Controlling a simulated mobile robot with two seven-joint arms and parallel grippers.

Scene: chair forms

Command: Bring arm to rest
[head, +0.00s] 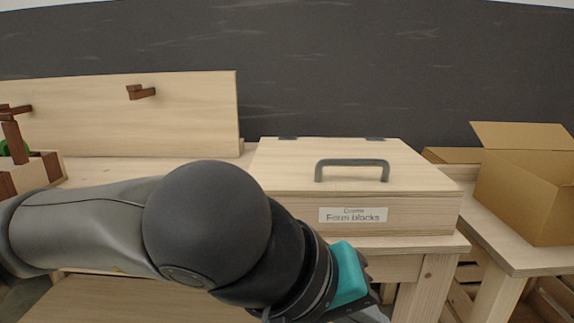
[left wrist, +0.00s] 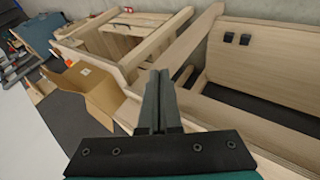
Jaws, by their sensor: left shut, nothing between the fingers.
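My left arm comes in from the left in the head view and reaches across the front of the workbench, with its wrist low near the middle. My right arm and gripper are not in view.
A lidded wooden box (head: 290,208) labelled form blocks, with a grey handle (head: 352,163), stands behind my wrist, lid down. An open cardboard box (head: 530,190) is on a wooden table at the right. A wooden panel with pegs (head: 195,115) stands at the back left.

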